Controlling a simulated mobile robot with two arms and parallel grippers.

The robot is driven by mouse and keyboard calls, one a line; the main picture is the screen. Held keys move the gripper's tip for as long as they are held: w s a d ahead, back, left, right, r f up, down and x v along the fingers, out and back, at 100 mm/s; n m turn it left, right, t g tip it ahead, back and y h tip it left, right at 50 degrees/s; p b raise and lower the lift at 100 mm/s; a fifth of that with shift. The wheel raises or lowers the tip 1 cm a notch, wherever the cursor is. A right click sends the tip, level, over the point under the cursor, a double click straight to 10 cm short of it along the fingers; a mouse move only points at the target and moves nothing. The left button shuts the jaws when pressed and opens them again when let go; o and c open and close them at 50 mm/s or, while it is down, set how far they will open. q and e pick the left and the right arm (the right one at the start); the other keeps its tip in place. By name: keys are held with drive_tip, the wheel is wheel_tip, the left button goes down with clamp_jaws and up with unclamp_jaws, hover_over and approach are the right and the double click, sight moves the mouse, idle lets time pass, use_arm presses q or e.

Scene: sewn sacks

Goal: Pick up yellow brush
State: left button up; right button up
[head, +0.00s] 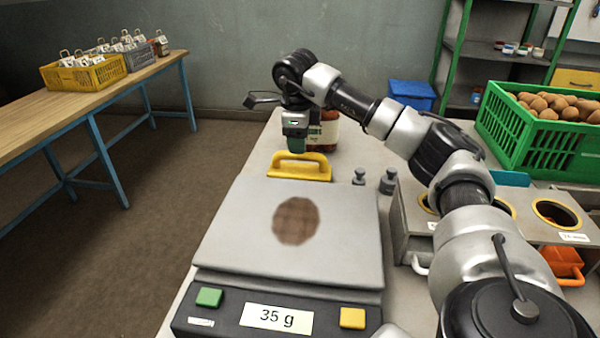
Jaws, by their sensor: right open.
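The yellow brush (314,169) lies on the table just behind the scale, its raised handle facing up. Its bristles are not visible. My right gripper (297,149) reaches in from the right and points down over the left part of the handle. It is open, with nothing seen between its fingers. Its tips overlap the handle's top edge in the picture, and I cannot tell whether they touch it. My left gripper is not in view.
The scale (345,230), reading 35 g, has a brown patch on its plate. A jar (328,132) stands behind my gripper. Small weights (388,181) stand right of the brush. A green crate (515,131) of brown round items is at right. The table left of the brush is clear.

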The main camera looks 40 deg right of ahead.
sight(298, 156)
drive_tip(key=shift+w+f, duration=0.15)
drive_tip(key=shift+f, duration=2.65)
drive_tip(key=shift+c, duration=0.5)
clamp_jaws()
